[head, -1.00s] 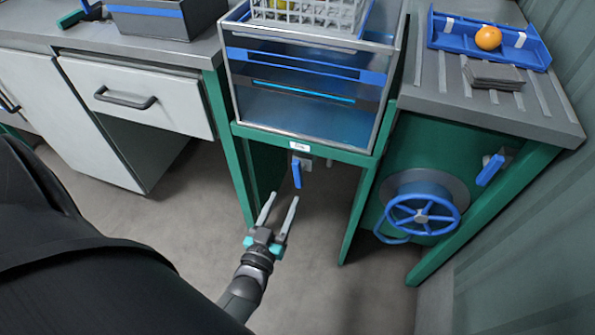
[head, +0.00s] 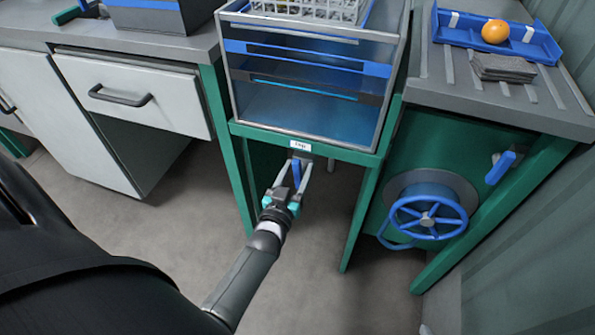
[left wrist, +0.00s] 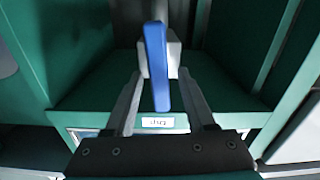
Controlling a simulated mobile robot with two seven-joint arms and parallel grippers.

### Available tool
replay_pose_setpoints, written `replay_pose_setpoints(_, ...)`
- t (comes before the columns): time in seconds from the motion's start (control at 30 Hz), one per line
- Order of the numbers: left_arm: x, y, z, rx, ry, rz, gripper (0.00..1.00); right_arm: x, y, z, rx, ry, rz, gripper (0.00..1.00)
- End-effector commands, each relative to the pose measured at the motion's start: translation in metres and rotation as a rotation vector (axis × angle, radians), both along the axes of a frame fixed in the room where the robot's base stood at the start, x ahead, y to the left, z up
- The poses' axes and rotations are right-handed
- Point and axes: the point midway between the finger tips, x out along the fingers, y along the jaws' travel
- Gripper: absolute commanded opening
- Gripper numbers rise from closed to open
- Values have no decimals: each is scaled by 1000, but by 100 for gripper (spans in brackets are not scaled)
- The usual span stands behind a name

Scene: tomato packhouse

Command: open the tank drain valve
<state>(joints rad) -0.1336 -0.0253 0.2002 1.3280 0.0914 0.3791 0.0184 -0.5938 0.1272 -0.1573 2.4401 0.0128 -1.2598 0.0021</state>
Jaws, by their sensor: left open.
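The tank (head: 310,110) is a clear-walled box with water in it, standing on a green frame. The drain valve's blue lever (head: 296,173) hangs straight down below the tank's front edge, under a small white label (head: 300,146). In the left wrist view the blue lever (left wrist: 156,65) stands between my open fingers, with its grey valve body behind it. My left gripper (head: 293,172) is open, one finger on each side of the lever, and a gap shows on both sides. My right gripper is not in view.
At the right, a green cabinet has a blue handwheel (head: 428,217) and another blue lever (head: 500,167). A blue tray (head: 460,30) with an orange fruit (head: 495,31) lies on the worktop above. A grey drawer (head: 130,92) is at the left. The floor under the tank is clear.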

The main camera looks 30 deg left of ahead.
Motion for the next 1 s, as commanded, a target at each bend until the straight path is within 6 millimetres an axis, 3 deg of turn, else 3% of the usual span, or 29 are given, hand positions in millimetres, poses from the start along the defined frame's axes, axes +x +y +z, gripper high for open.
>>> replay_pose_setpoints(0.27,1,0,0,0,0,0,55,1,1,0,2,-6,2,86)
replay_pose_setpoints(0.77,1,0,0,0,-1,0,0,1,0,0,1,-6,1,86)
replay_pose_setpoints(1.0,1,0,0,0,-1,0,0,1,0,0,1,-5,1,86)
